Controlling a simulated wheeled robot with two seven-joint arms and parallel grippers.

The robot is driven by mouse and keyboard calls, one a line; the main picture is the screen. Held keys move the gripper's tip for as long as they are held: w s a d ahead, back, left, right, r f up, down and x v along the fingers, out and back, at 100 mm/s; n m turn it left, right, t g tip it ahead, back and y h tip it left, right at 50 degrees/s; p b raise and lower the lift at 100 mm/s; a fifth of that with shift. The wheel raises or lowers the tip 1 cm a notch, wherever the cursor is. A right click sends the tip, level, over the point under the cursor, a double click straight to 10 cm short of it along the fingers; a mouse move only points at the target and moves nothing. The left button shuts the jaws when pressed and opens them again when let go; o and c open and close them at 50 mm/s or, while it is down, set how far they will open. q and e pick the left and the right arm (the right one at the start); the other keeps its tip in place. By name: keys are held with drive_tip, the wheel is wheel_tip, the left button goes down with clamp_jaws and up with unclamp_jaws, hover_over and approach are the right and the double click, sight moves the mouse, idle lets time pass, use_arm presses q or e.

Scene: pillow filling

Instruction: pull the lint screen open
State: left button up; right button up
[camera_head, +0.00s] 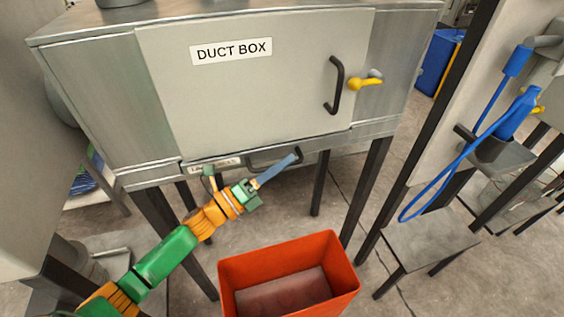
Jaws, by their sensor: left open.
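The lint screen (225,163) is a narrow metal drawer front with a small white label, set low under the duct box (250,85). It looks flush with the frame around it. Its black bar handle (262,158) is on the right part of the front, partly hidden by my gripper. My left gripper (276,171) is open, with its long blue-grey finger reaching up across the handle's right part. I cannot tell whether it touches the handle. My right gripper is out of view.
An orange-red bin (290,275) stands open on the floor below the gripper. The duct box door has a black handle (336,85) and a yellow latch (364,83). Dark stand legs (365,185) flank the space below. A blue hose (440,180) hangs at right.

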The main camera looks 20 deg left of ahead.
use_arm(q)
drive_tip(key=shift+c, duration=0.2)
drive_tip(key=shift+f, duration=0.1)
clamp_jaws()
idle(1.1)
